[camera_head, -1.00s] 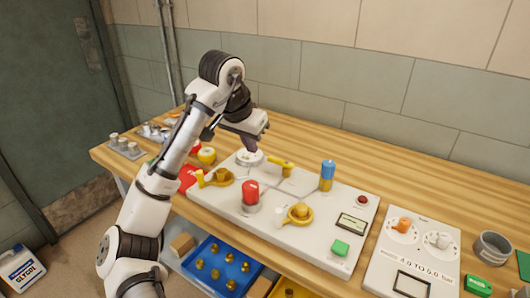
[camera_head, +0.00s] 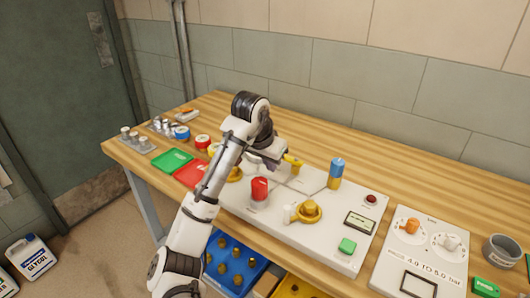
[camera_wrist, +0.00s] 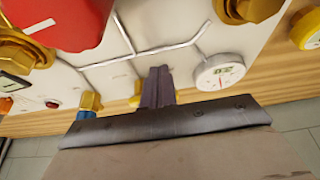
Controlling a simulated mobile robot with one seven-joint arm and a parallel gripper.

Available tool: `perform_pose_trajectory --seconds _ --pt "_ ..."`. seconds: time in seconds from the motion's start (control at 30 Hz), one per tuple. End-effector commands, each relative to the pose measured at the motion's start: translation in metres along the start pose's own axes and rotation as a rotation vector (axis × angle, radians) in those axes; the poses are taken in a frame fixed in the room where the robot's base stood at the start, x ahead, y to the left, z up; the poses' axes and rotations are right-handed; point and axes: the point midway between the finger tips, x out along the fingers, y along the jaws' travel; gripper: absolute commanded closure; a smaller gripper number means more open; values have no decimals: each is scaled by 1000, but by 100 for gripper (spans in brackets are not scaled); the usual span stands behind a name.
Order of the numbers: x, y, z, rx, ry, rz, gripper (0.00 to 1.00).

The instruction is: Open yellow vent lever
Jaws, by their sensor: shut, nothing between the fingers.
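The yellow lever (camera_head: 293,162) stands at the back of the white panel (camera_head: 340,258), left of the blue-and-yellow handle. In the wrist view only a small yellow part (camera_wrist: 134,99) shows beside my fingers; the rest is hidden. My gripper (camera_head: 270,163) is low over the panel's back, just left of the yellow lever, partly hidden by my arm. In the wrist view my gripper (camera_wrist: 157,84) has its dark fingers together with nothing between them. Whether they touch the lever cannot be told.
A red handle (camera_head: 259,190) and a brass valve with a yellow ring (camera_head: 308,210) stand in front. The blue-and-yellow handle (camera_head: 336,173) is to the right. A round gauge (camera_wrist: 220,71) is close beside my fingers. The wooden table behind the panel is clear.

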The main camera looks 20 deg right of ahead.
Motion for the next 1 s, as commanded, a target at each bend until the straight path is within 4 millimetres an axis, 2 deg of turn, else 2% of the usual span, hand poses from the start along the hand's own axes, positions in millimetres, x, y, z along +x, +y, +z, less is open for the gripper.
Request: perform_pose_trajectory --seconds 0.03,0.1,0.27,0.73,1.0 --pt "-4 0 -12 2 1 -4 100" --pt "-1 0 -20 3 2 -4 100" --pt "6 0 -30 2 2 -4 100" --pt "7 -2 -33 2 3 -3 100" --pt "7 -17 -34 22 3 5 100"
